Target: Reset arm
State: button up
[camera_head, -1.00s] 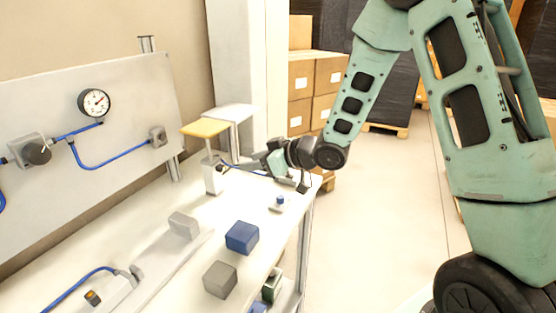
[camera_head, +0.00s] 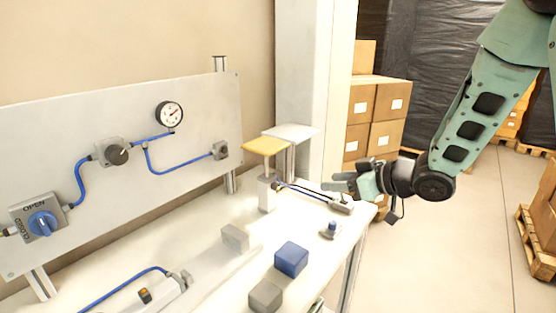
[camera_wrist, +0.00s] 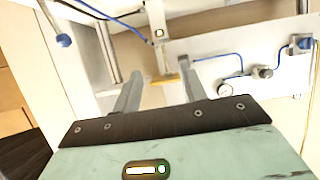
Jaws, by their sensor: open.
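My gripper (camera_head: 338,182) is at the far right end of the white workbench (camera_head: 215,262), its fingers pointing left toward the yellow-topped stand (camera_head: 266,147). In the wrist view its two grey fingers (camera_wrist: 160,90) are apart with nothing between them. The yellow top (camera_wrist: 163,80) shows beyond the fingertips there. My arm comes in from the upper right. No held thing shows in either view.
A blue block (camera_head: 291,259) and grey blocks (camera_head: 265,296) lie on the bench. A small blue-knobbed piece (camera_head: 331,230) stands near its right edge. Behind is a panel with a gauge (camera_head: 170,115) and blue-handled valve (camera_head: 42,223).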

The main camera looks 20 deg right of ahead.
jog(key=s+a+f+g+h, duration=0.2)
jog(key=s+a+g+h, duration=0.3)
jog(key=a, duration=0.5)
jog(key=s+a+g+h, duration=0.1)
jog(key=s+a+g, duration=0.2)
jog(key=s, duration=0.9)
jog(key=s+a+g+h, duration=0.1)
jog(key=s+a+g, duration=0.2)
jog(key=s, duration=0.9)
jog(key=shift+s+r, duration=0.15)
jog(key=shift+s, duration=0.05)
jog(key=shift+n, duration=0.3)
